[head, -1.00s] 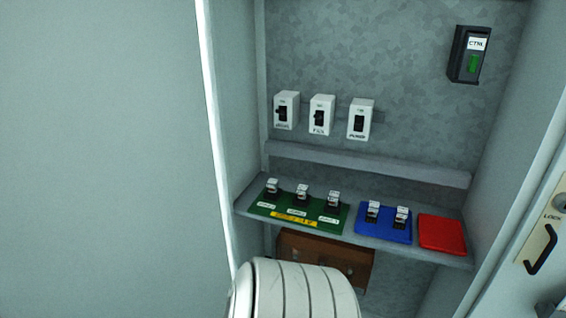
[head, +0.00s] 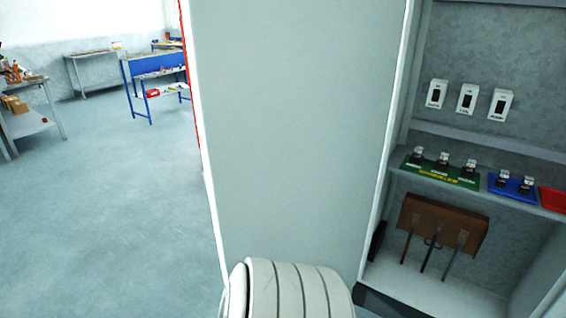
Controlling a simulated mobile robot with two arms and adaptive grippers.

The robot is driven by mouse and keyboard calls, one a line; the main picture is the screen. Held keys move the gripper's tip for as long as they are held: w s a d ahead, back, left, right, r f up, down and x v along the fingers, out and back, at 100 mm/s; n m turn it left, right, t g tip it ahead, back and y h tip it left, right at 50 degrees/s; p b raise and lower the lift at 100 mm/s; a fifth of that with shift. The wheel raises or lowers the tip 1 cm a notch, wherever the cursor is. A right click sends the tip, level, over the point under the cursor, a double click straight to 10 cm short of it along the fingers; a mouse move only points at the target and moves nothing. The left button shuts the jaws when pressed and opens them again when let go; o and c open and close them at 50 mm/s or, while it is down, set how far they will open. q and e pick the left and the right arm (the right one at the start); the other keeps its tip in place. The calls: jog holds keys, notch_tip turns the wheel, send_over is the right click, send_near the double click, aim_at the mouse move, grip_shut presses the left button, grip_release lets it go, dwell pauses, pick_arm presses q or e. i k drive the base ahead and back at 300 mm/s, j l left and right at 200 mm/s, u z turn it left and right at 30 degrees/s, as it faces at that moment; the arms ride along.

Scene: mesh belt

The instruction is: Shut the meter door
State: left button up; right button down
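A tall grey panel (head: 300,130) with a pale edge stands in the middle, left of the open cabinet. I cannot tell whether it is the meter door or a fixed wall. The cabinet's inside shows at the right, with three white switches (head: 467,99) on its back wall (head: 540,65). No lock or handle is in view now. Neither of my grippers is in view. A white ribbed part at the bottom, likely mine, covers the panel's foot.
The cabinet shelf (head: 398,170) holds a green board (head: 440,178), a blue board (head: 511,188) and a red one (head: 553,200). A brown rack (head: 440,222) with tools is below. Free floor (head: 100,220) lies left; a blue workbench (head: 155,68) and a grey table (head: 90,75) are far back.

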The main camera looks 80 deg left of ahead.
aim_at(292, 99)
jog(key=k+j+u, duration=0.1)
jog(key=k+j, duration=0.2)
jog(key=k+j+u, duration=0.15)
jog(key=j, duration=0.25)
jog(key=k+j+u, duration=0.1)
jog(key=k+j, duration=0.25)
jog(key=k+j+u, duration=0.15)
jog(key=j, duration=0.7)
jog(key=i+j+u, duration=0.1)
jog(key=j, duration=0.3)
jog(key=i+j, duration=0.15)
jog(key=j, duration=0.55)
jog(key=i+u, duration=0.05)
